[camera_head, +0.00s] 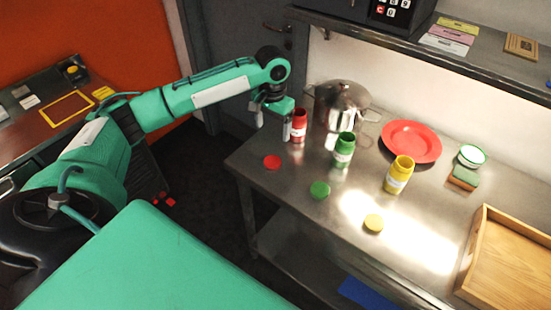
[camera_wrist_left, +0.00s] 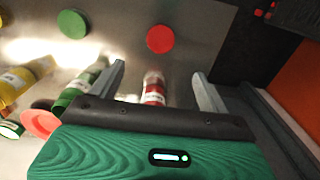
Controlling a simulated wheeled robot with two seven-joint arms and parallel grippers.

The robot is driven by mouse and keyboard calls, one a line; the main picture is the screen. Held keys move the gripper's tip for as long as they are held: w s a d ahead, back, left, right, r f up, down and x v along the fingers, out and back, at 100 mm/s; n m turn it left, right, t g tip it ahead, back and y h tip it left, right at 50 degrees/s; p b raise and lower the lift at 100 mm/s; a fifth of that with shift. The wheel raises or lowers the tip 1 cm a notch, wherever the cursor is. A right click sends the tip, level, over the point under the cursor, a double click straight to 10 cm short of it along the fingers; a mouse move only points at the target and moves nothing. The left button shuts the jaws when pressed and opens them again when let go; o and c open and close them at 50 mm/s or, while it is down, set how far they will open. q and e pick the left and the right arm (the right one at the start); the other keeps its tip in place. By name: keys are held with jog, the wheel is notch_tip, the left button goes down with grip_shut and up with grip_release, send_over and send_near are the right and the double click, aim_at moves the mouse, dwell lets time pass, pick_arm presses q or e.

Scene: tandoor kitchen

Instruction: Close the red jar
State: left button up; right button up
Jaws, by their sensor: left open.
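The red jar (camera_head: 299,128) stands upright near the left end of the steel table, its lid off. The red lid (camera_head: 271,162) lies flat on the table in front of it, near the edge. My left gripper (camera_head: 273,128) is open and empty, just left of the red jar in the head view. In the left wrist view the red jar (camera_wrist_left: 153,90) appears between the spread fingers of the left gripper (camera_wrist_left: 162,82), but I cannot tell its depth. The red lid (camera_wrist_left: 160,39) lies beyond the fingertips there. My right gripper is not in view.
A green jar (camera_head: 343,150) and a yellow jar (camera_head: 398,175) stand to the right, with a green lid (camera_head: 320,189) and a yellow lid (camera_head: 373,223) in front. A steel pot (camera_head: 341,100) stands behind. A red plate (camera_head: 411,141) and wooden tray (camera_head: 482,260) are farther right.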

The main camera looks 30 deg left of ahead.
pick_arm(q)
jog(key=p, duration=0.2)
send_over(272, 161)
jog(key=f, duration=0.7)
jog(key=shift+d+f, duration=0.2)
jog(key=shift+f, duration=0.65)
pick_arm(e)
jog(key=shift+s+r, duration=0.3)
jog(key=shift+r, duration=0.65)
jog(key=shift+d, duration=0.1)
pick_arm(q)
jog(key=shift+f, duration=0.15)
notch_tip(272, 161, down, 4)
jog(key=shift+a+r+p, duration=0.1)
jog(key=shift+r+p, duration=0.15)
jog(key=shift+p, duration=0.85)
jog(key=shift+f, duration=0.7)
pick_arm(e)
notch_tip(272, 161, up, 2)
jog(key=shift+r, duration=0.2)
